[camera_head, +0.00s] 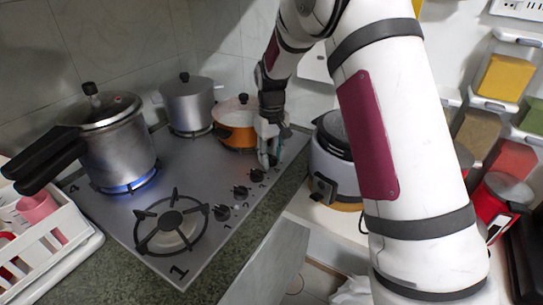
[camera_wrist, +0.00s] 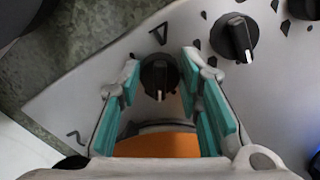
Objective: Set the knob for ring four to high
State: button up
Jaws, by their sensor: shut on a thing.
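The stove (camera_head: 190,205) has a row of black knobs along its right edge. My gripper (camera_head: 268,158) is over the far end of the row. In the wrist view its teal-padded fingers (camera_wrist: 165,85) are around one black knob (camera_wrist: 158,77), whose white pointer line faces down in the picture. A dark mark like a 4 (camera_wrist: 158,35) lies beside this knob. In the head view my gripper hides this knob. A number 4 (camera_head: 73,188) is printed near the pressure cooker (camera_head: 120,150), which stands over a lit blue flame (camera_head: 130,184).
A neighbouring knob (camera_wrist: 236,38) is close to the fingers. An orange pot (camera_head: 236,134) and a steel pot (camera_head: 187,105) stand at the back. The front ring (camera_head: 171,228) is bare. A rice cooker (camera_head: 333,165) is right of the counter; a white rack (camera_head: 45,245) is at left.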

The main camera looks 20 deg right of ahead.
aim_at(271, 156)
jog(key=shift+m, duration=1.8)
jog(key=o, duration=1.1)
notch_tip(271, 156, up, 12)
jog(key=shift+r, duration=0.1)
